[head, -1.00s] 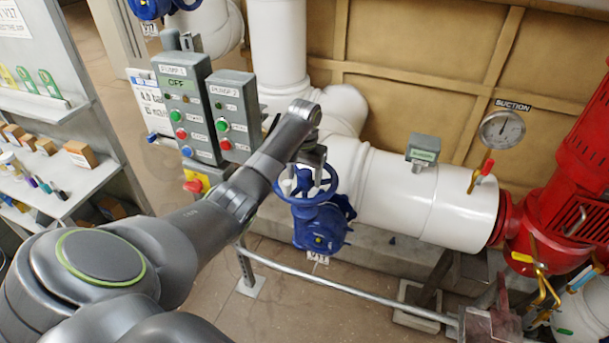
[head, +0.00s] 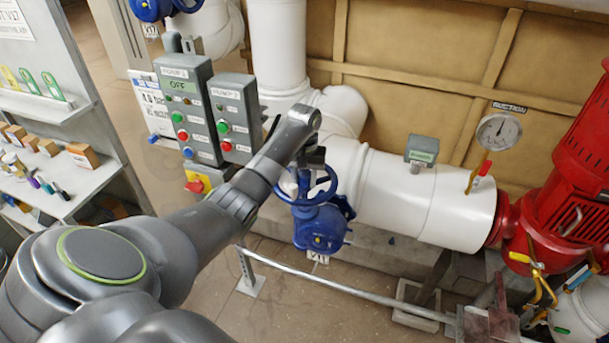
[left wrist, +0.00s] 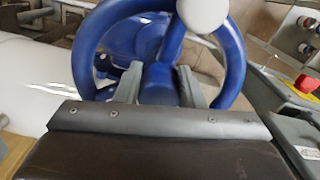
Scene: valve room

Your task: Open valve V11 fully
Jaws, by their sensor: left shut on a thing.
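Valve V11 (head: 320,230) is a blue valve low on the white pipe, with a small tag below it whose lettering is hard to read. Its blue handwheel (head: 331,185) faces up toward my left arm. My left gripper (head: 311,160) is at the wheel from above, partly hidden by its own wrist. In the left wrist view, the handwheel (left wrist: 84,55) fills the upper middle, with a white knob (left wrist: 203,12) at its rim. The gripper's fingers (left wrist: 160,88) are shut on the wheel, one either side of a blue part near its centre. My right gripper is not in view.
Grey pump control boxes (head: 184,105) stand just left of the wheel, close to my left forearm. A metal rail (head: 340,295) runs in front of the valve. A red pump (head: 560,190) and a suction gauge (head: 498,131) are at right. Shelves (head: 60,180) stand at left.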

